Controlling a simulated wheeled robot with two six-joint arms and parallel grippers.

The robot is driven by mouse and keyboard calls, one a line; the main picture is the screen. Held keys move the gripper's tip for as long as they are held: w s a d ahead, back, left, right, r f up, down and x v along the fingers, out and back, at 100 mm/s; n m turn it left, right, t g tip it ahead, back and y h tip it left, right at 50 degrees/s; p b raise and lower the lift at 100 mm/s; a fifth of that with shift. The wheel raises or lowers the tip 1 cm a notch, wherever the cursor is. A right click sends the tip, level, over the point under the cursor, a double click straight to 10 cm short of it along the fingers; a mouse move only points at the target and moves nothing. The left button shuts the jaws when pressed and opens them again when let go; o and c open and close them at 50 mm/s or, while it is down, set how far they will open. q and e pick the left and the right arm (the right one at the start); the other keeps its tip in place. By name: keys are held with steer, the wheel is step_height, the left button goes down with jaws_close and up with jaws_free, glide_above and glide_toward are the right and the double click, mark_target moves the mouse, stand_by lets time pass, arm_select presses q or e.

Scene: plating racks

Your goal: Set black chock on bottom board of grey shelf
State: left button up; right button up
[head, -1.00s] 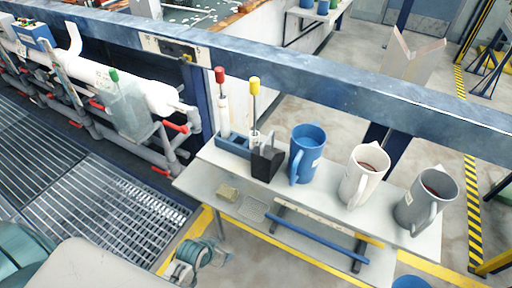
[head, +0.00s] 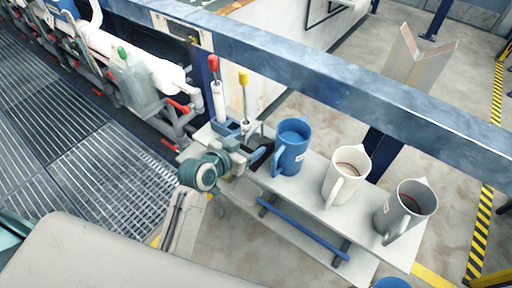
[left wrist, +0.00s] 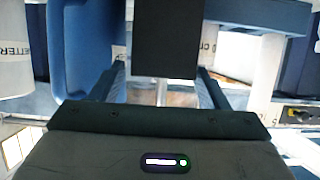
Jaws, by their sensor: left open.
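The black chock (left wrist: 167,40) shows in the left wrist view as a dark block between the two fingers of my left gripper (left wrist: 160,85). The fingers are open, with a gap on each side of it. In the head view my left gripper (head: 256,156) is at the left part of the top board, beside the blue jug, and mostly hides the chock. The grey shelf (head: 312,197) has a top board and a lower bottom board (head: 345,268); the bottom board's left part is hidden by my arm. My right gripper is not in view.
A blue jug (head: 291,150), a white jug (head: 345,178) and a grey jug (head: 406,210) stand in a row on the top board. A blue holder with red-topped (head: 214,75) and yellow-topped (head: 244,90) tools stands behind the gripper. A blue bar (head: 305,230) lies below the top board.

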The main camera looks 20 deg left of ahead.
mark_target(257, 139)
arm_select(q)
steer(key=x, duration=0.5)
steer(key=shift+s+a+f+p, duration=0.2)
steer(key=shift+f+p, duration=0.1)
steer(key=shift+p, duration=0.1)
steer(key=shift+r, duration=0.1)
steer(key=c, duration=1.3)
